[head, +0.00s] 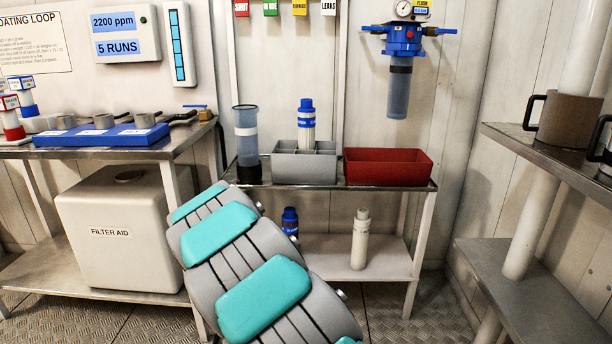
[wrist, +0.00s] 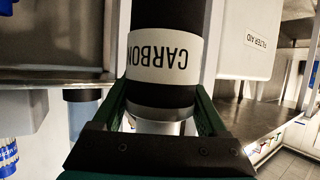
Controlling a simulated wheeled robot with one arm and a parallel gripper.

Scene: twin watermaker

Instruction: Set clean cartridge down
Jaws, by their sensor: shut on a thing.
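My gripper (wrist: 162,108) is shut on a dark cartridge (wrist: 164,82) with a white band reading CARBON, upside down in the wrist view. The cartridge has a pale end below the band. In the head view my arm hides both gripper and held cartridge. A blue-capped white cartridge (head: 306,122) stands upright in the grey divided bin (head: 305,168) on the middle bench. A white cartridge (head: 361,238) stands on the lower shelf (head: 385,262). Another blue-topped one (head: 290,220) there is partly hidden by my arm.
A red bin (head: 388,167) and a clear cylinder with a dark base (head: 246,142) flank the grey bin. A blue filter head (head: 404,42) hangs on the wall above. The FILTER AID container (head: 122,228) stands at left. The lower shelf's right part is clear.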

